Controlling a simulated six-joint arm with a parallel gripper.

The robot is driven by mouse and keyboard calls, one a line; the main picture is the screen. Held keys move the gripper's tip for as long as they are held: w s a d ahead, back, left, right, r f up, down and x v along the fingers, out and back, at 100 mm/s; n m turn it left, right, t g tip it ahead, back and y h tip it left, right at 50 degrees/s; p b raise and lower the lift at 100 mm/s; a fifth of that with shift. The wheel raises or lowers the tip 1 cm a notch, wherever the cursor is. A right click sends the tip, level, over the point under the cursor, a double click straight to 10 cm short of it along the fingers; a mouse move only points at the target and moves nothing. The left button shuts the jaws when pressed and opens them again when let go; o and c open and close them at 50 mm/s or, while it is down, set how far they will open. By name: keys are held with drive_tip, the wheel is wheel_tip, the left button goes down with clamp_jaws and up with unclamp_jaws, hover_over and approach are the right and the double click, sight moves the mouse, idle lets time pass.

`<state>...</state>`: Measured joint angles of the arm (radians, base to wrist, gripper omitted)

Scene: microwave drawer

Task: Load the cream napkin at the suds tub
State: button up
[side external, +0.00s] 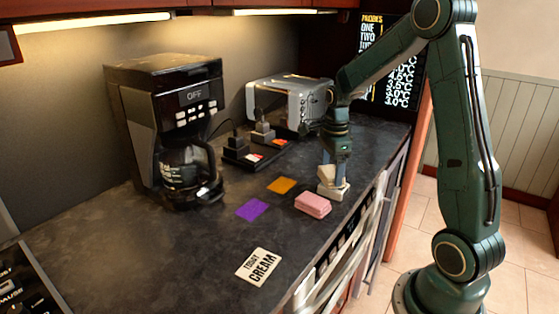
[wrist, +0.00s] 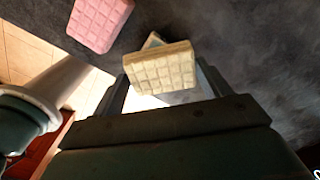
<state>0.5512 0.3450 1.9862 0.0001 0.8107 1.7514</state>
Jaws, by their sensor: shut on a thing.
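The cream napkin (side external: 333,190) is a thick, quilted, pale block near the counter's front edge. In the wrist view the cream napkin (wrist: 165,70) sits between the two fingertips. My gripper (side external: 333,176) points down and is shut on it; in the wrist view my gripper (wrist: 160,82) spans its width. I cannot tell whether the napkin touches the counter. A small bluish piece (wrist: 153,40) shows just behind it. A pink napkin (side external: 313,204) lies close by, also seen in the wrist view (wrist: 100,20). I cannot make out a suds tub.
A purple square (side external: 252,209) and an orange square (side external: 282,185) lie flat on the dark counter (side external: 190,250). A card (side external: 259,267) reads "TODAY CREAM". A coffee maker (side external: 170,110), a toaster (side external: 285,97) and a black strip with plugs (side external: 255,155) stand behind.

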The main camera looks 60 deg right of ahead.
sight(325, 173)
drive_tip(key=shift+f, duration=0.55)
idle(1.9)
drive_tip(key=shift+r, duration=0.1)
drive_tip(key=shift+r, duration=3.5)
drive_tip(key=shift+w+a, duration=0.1)
drive_tip(key=shift+w+a+f+n, duration=0.3)
drive_tip(key=shift+w+a+n, duration=0.3)
drive_tip(key=shift+n, duration=0.5)
drive_tip(key=w+a+f+n, duration=0.1)
drive_tip(key=w+a+n, duration=0.1)
drive_tip(key=a+n, duration=0.4)
drive_tip(key=w+a+f+n, duration=0.2)
drive_tip(key=a+n, duration=0.4)
drive_tip(key=n, duration=0.3)
drive_tip(key=w+a+f+n, duration=0.2)
drive_tip(key=w+a+n, duration=0.1)
drive_tip(key=a+n, duration=0.3)
drive_tip(key=shift+a+f+n, duration=0.15)
drive_tip(key=shift+f+n, duration=0.1)
drive_tip(key=shift+n, duration=0.65)
drive_tip(key=shift+w+a+f+n, duration=0.1)
drive_tip(key=shift+a+f+n, duration=0.1)
drive_tip(key=shift+a+n, duration=0.45)
